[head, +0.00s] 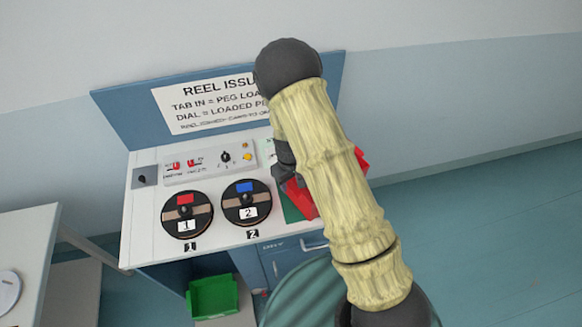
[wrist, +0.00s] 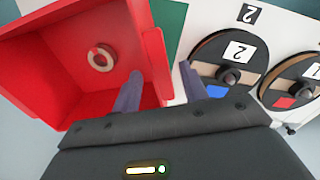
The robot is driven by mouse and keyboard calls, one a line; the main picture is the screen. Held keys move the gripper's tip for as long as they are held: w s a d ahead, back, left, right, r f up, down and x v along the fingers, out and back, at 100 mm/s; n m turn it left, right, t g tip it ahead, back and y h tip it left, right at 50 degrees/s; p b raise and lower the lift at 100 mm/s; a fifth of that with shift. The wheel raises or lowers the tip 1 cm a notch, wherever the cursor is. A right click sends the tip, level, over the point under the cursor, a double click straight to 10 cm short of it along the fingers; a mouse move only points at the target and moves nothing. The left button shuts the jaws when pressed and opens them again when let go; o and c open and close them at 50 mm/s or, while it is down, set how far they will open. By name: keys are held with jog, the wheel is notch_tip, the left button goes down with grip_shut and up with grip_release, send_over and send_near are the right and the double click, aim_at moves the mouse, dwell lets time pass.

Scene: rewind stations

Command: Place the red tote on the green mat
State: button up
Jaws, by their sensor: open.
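The red tote (wrist: 60,50) fills the left of the wrist view, with a small ring-shaped item (wrist: 100,58) inside. In the head view the tote (head: 301,199) is mostly hidden behind my arm. The green mat (wrist: 170,22) shows beside and partly behind the tote; a strip of the mat (head: 291,208) also shows in the head view. The tote overlaps part of the mat; how much of it rests there is hidden. My gripper (wrist: 159,76) is open, its fingers appearing on either side of the tote's near side wall. Contact cannot be told.
Two black reels, number 1 (head: 187,214) and number 2 (head: 246,202), lie on the white bench left of the tote. A control panel (head: 210,162) stands behind them. A green bin (head: 212,296) sits below, and a white table (head: 25,250) is at left.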

notch_tip(320, 180, up, 10)
jog(key=b, duration=0.3)
jog(key=shift+a+f, duration=0.15)
jog(key=shift+s, duration=0.1)
dwell(0.4)
jog(key=s+d+r+m+t, duration=0.2)
jog(key=s+d+r+m, duration=0.4)
jog(key=s+d+r, duration=0.5)
jog(key=s+d, duration=0.2)
jog(key=s, duration=0.1)
jog(key=shift+d+r+m, duration=0.15)
jog(key=shift+r+m, duration=0.05)
jog(key=shift+m, duration=0.2)
jog(key=shift+o, duration=0.4)
jog(key=w+a+f+n+g+b, duration=0.1)
jog(key=w+a+f+n+b, duration=0.2)
jog(key=w+a, duration=0.3)
jog(key=w+a+f+n+g+b, duration=0.1)
jog(key=w+a+f+n+b, duration=0.2)
jog(key=w+a, duration=0.4)
jog(key=w+f+b, duration=0.1)
jog(key=b, duration=0.1)
jog(key=shift+w+f+n+b, duration=0.35)
jog(key=shift+w+n, duration=0.05)
